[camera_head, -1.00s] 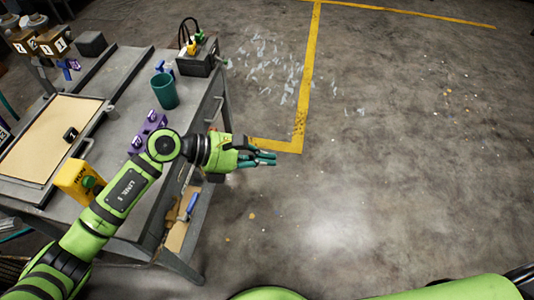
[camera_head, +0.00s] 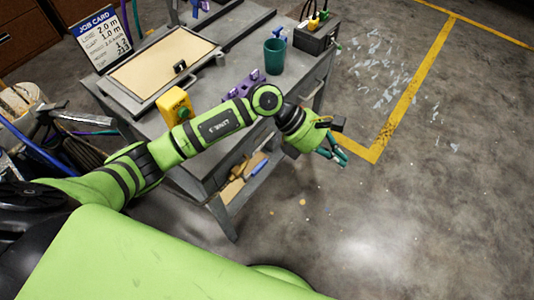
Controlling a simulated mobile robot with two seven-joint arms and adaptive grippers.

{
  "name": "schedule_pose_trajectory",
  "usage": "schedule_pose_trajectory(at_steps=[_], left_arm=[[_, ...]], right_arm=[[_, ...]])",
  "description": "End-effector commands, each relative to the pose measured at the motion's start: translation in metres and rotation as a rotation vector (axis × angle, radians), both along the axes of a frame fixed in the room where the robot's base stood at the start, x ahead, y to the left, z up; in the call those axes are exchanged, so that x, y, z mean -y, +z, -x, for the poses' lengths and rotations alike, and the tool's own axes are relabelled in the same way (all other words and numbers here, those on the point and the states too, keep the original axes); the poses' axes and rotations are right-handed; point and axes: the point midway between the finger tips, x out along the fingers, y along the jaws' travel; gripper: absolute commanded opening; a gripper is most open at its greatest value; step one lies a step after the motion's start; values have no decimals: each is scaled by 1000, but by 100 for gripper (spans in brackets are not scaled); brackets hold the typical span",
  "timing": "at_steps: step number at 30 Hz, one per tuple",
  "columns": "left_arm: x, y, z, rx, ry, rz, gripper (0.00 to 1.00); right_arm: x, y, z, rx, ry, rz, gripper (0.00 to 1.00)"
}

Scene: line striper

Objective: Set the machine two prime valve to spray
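My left gripper (camera_head: 335,151) hangs over the open floor just right of the workbench, near the corner of the yellow floor line. Its teal fingers are small here, and I cannot tell whether they are open or shut; I see nothing held in them. My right gripper is not in view. I cannot make out a prime valve or a machine marked two. At the left edge stands equipment with a pale bucket-like part (camera_head: 20,98) and a blue hose (camera_head: 38,150), partly cut off and hidden by my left arm.
The grey workbench (camera_head: 225,75) carries a tan-topped tray (camera_head: 150,65), a yellow box (camera_head: 175,106), purple blocks (camera_head: 246,85), a teal cup (camera_head: 274,57) and a dark box (camera_head: 317,38). A job card (camera_head: 103,40) stands behind. The floor at right is clear.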

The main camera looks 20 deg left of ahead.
Motion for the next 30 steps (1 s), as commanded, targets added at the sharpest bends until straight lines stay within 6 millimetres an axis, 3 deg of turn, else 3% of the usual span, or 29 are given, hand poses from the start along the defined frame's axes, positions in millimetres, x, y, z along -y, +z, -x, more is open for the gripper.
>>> schedule_pose_trajectory(at_steps=[7, 12, 15, 21, 30], left_arm=[[-90, -46, -28, -334, 295, -527, 0], [-156, -50, -45, -464, 584, -809, 0], [-181, -47, -50, -502, 712, -907, 0], [-201, -44, -53, -526, 817, -978, 0], [-200, -45, -52, -527, 816, -976, 0]], right_arm=[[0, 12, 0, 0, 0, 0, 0], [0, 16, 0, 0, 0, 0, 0], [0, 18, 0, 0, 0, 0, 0], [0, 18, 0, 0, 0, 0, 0], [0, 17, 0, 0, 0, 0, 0]])
